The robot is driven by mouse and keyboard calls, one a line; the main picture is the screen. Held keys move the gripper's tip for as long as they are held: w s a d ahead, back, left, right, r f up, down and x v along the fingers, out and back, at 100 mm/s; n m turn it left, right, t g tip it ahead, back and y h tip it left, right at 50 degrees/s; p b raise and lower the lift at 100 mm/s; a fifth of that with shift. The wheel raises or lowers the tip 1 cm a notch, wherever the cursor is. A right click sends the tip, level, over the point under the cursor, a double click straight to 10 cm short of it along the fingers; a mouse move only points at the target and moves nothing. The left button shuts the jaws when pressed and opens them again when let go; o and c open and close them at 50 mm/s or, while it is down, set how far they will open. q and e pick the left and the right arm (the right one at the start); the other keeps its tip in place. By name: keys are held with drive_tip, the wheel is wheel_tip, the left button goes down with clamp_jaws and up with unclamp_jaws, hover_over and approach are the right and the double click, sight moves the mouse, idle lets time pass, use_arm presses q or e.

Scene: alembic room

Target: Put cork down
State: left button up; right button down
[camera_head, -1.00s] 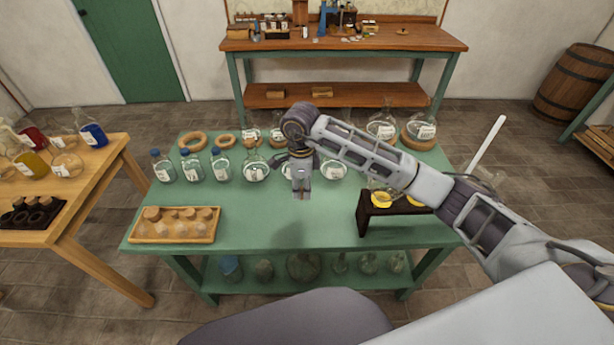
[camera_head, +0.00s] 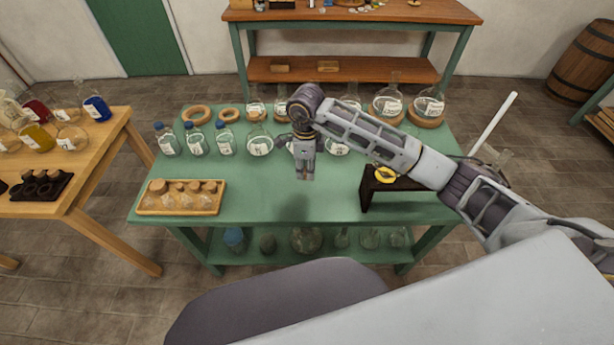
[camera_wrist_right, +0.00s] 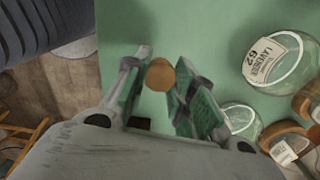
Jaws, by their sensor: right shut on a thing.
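My right gripper (camera_head: 305,175) hangs fingers-down above the green table (camera_head: 240,205), right of the cork tray. In the right wrist view its fingers (camera_wrist_right: 163,62) are shut on a round brown cork (camera_wrist_right: 160,75), seen end-on between the fingertips. A shadow lies on the tabletop under the gripper, and a gap shows between them. In the head view the held cork is too small to make out. A wooden tray (camera_head: 180,211) with several corks sits at the table's front left. My left gripper is not in view.
Labelled bottles and round flasks (camera_head: 260,144) line the table's back, several on cork rings (camera_head: 196,115). A dark stand (camera_head: 371,196) with a yellow item (camera_head: 385,175) is at right. The front middle of the tabletop is clear.

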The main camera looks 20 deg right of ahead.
drive_tip(key=shift+f, duration=1.8)
drive_tip(key=shift+f, duration=1.85)
drive_tip(key=shift+f, duration=0.1)
